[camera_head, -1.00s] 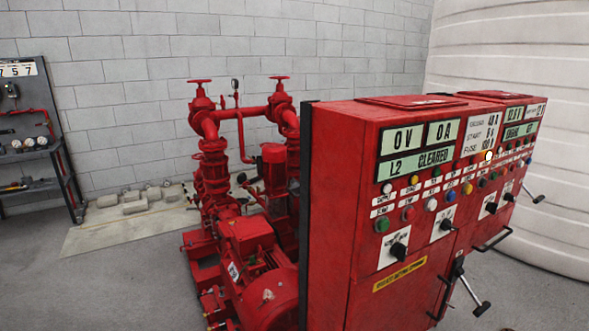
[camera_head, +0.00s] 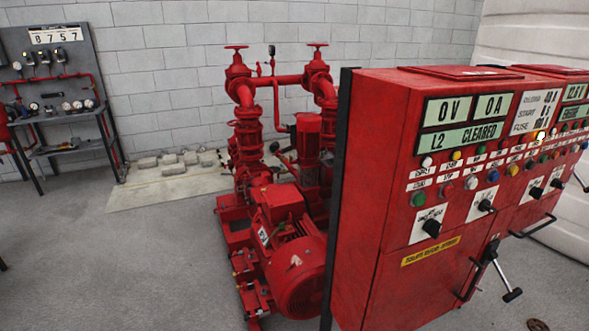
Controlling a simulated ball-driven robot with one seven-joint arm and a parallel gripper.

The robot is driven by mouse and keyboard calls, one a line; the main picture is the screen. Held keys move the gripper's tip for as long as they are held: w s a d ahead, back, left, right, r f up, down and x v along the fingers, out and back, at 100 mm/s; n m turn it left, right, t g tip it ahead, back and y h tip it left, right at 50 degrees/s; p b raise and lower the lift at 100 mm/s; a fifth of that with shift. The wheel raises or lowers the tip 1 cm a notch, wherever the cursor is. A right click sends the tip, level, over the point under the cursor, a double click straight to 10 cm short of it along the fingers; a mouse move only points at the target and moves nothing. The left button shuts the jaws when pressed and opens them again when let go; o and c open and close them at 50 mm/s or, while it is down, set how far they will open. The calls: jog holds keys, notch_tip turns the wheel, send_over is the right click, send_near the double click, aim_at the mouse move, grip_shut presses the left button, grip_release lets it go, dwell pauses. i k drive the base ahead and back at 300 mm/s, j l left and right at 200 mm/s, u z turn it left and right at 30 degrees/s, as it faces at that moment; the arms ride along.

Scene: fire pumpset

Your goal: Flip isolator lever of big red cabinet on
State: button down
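The big red cabinet (camera_head: 385,200) stands at the right, seen at an angle. Its front has displays reading "0V", "0A" and "L2 CLEARED", rows of coloured buttons and black rotary switches. A lever with a grey rod and black grip (camera_head: 510,287) sits low on the front, pointing down to the right. A second lever (camera_head: 580,184) is partly cut off at the right edge. I cannot tell from here which lever is the isolator. My gripper is not in view.
A red pump and motor set (camera_head: 285,235) stands directly left of the cabinet. A grey gauge rack with a bench (camera_head: 62,110) stands at the far left by the block wall. Blocks lie on a pale slab (camera_head: 160,190).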

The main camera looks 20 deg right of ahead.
aim_at(512, 296)
jog(key=k+l+z, duration=0.15)
jog(key=z, duration=0.15)
jog(key=k+l+z, duration=0.1)
jog(key=l+z, duration=0.25)
jog(key=k+l+z, duration=0.1)
jog(key=l+z, duration=0.2)
